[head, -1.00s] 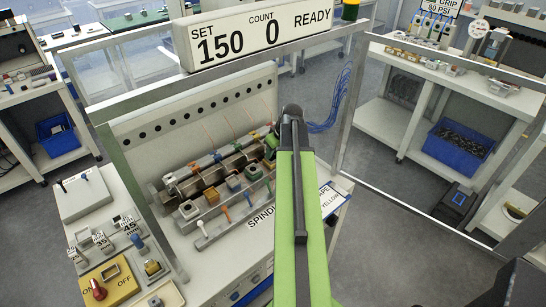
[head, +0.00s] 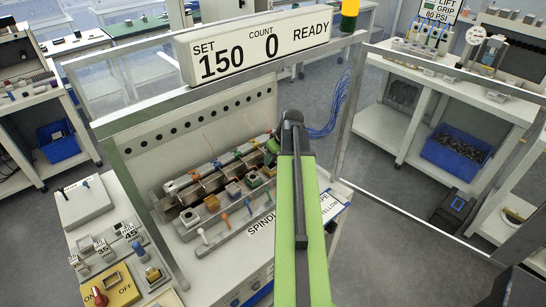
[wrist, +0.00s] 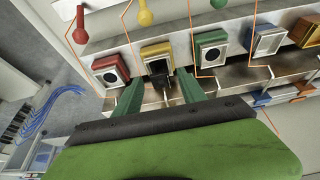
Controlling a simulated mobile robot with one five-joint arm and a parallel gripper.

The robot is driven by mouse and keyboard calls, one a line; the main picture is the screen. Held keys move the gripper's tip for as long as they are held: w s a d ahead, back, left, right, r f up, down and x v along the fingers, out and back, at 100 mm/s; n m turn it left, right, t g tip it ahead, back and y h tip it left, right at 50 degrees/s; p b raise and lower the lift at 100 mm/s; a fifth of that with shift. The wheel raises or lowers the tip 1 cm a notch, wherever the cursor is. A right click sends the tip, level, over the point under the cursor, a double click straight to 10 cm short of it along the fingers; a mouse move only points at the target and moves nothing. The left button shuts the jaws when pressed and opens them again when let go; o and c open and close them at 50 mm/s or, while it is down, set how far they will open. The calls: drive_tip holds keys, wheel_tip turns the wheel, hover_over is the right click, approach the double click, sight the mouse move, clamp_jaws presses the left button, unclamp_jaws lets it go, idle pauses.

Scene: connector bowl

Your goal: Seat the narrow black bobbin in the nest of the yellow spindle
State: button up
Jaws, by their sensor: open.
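The yellow spindle block (wrist: 156,51) is near the middle of the wrist view, between a red block and a green block. A small narrow black piece, which looks like the black bobbin (wrist: 159,70), is at its front face, between my fingers. I cannot tell whether it is fully down in the nest. My gripper (wrist: 160,92) is open, with one green finger on each side of the black piece and a gap beside it. In the head view my own arm hides the gripper and the bobbin.
The red block (wrist: 110,70) and green block (wrist: 210,47) stand close on either side of my fingers. Coloured levers, such as the yellow one (wrist: 145,17), stick out beyond the blocks. A metal frame and the counter sign (head: 255,48) surround the machine.

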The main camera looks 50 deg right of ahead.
drive_tip(key=p+v, duration=0.8)
drive_tip(key=v, duration=0.2)
drive_tip(key=shift+r, duration=0.15)
drive_tip(key=shift+s+a, duration=0.1)
drive_tip(key=shift+s, duration=0.1)
